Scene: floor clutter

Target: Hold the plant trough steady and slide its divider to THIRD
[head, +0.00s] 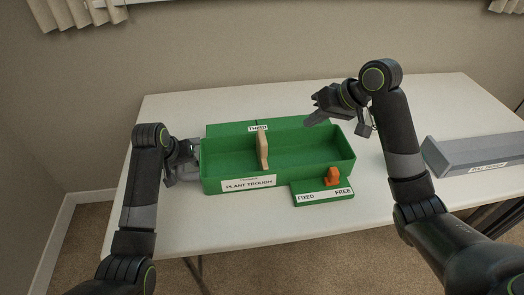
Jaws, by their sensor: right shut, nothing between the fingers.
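The green plant trough (230,186) sits on the white table with its PLANT TROUGH label facing me. Its tan divider (262,148) stands upright inside, left of the middle, close to below the THIRD label (258,128) on the back wall. An orange knob (333,177) sits on the FREE side of the green FIXED/FREE plate at the front right. My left gripper (190,160) is at the trough's left end; its fingers are too hidden to tell whether they grip it. My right gripper (310,121) is shut and empty, above the back wall, right of the divider.
The white table (190,108) is clear behind and left of the trough. A beige wall stands behind the table.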

